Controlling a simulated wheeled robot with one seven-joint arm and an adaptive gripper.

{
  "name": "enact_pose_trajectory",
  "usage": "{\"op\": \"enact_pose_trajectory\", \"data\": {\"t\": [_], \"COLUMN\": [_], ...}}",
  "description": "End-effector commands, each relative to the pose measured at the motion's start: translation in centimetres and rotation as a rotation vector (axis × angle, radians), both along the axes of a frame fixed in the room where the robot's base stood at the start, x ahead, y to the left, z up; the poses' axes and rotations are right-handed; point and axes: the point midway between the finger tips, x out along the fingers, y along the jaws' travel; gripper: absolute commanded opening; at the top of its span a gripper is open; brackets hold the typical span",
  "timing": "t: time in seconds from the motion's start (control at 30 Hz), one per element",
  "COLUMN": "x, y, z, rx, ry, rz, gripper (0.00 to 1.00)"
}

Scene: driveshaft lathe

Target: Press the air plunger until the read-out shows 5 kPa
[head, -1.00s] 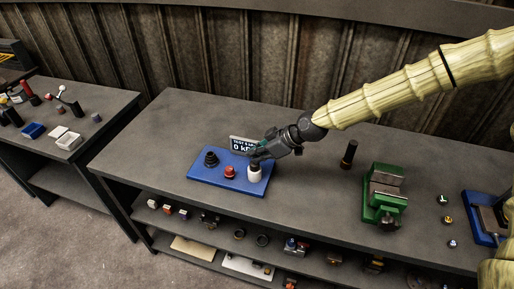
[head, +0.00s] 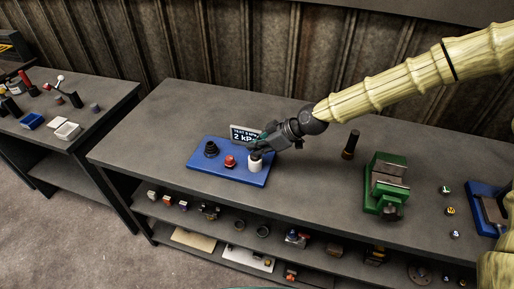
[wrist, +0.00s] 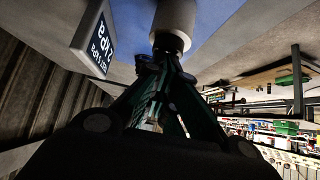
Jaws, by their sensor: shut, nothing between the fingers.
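A blue board (head: 213,173) on the bench carries a stepped black cone (head: 211,149), a red knob (head: 230,161) and a white cylinder (head: 255,165), which looks like the air plunger. The read-out (head: 245,134) behind them shows 2 kPa; its smaller upper line is hard to read. The read-out also shows at the upper left of the wrist view (wrist: 93,40). My gripper (head: 262,152) is shut, with its fingertips at the top of the white cylinder. The wrist view shows the fingertips (wrist: 165,62) against the cylinder's end (wrist: 174,22); the exact contact is hidden.
A dark upright handle (head: 351,145) and a green vise (head: 386,184) stand to the right of the board. Several small marked discs and another blue fixture (head: 484,205) are farther right. A shelf below holds several parts. The bench left of the board is clear.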

Motion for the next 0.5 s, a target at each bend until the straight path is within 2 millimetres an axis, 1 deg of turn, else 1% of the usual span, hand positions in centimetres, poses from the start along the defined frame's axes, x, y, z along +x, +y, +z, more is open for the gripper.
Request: {"op": "enact_pose_trajectory", "data": {"t": [0.03, 0.13, 0.27, 0.37, 0.5], "x": [-0.1, -0.2, -0.2, -0.2, -0.1], "y": [-0.1, -0.1, -0.1, -0.1, 0.0], "z": [-0.3, -0.3, 0.0, 1.0, 3.1], "rx": [-0.003, -0.003, -0.002, -0.003, -0.001], "ry": [0.005, 0.005, 0.005, 0.004, 0.002], "rz": [0.001, 0.001, 0.001, 0.001, 0.001], "gripper": [0.0, 0.0, 0.0, 0.0, 0.0]}}
